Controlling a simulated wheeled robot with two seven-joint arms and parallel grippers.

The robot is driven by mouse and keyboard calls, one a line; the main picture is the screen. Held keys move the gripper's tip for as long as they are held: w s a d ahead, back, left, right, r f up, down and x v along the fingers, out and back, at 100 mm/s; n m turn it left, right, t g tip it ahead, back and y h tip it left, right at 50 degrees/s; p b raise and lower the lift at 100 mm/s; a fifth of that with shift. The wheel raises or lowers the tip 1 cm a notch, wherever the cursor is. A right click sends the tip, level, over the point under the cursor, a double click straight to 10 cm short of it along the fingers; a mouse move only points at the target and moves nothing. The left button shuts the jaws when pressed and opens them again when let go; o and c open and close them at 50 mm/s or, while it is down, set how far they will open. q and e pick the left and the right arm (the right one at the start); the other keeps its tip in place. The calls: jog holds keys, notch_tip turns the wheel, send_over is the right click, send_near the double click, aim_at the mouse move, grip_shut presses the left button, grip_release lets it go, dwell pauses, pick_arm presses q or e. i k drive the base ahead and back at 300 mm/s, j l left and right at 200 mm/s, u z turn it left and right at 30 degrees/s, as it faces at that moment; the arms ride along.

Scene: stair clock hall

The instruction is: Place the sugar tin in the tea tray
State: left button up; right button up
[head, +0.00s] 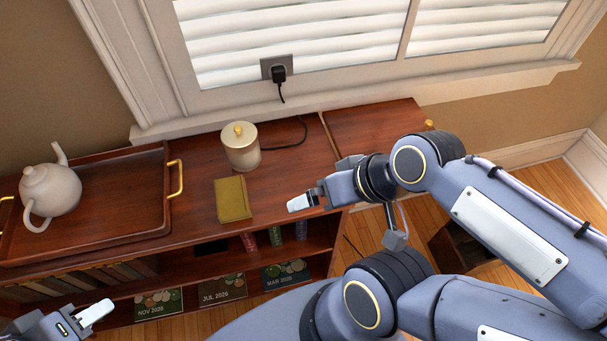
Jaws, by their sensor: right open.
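The sugar tin (241,154), a cream canister with a gold knob on its lid, stands upright on the wooden cabinet top, right of the tea tray. The tea tray (126,200) is dark wood with gold handles and holds a pale teapot (50,190) at its left; its right part is bare. My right gripper (298,202) is open and empty, pointing left, to the right of and nearer than the tin. My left gripper (98,313) is low at the bottom left, in front of the cabinet; its finger opening is not clear.
A yellow-green book (232,199) lies in front of the tin. A black plug (279,74) sits in the wall outlet, and its cord runs onto the cabinet top behind the tin. Lower shelves (200,267) hold books and dated picture cards. The cabinet top behind my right gripper is mostly clear.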

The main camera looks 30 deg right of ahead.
aim_at(89, 226)
jog(key=j+z, duration=0.25)
jog(key=j, duration=0.45)
jog(key=j+z, duration=0.3)
jog(key=j, duration=0.45)
jog(key=k+j+z, duration=0.25)
jog(key=j, duration=0.4)
jog(key=i+l, duration=0.4)
jog(key=i, duration=0.1)
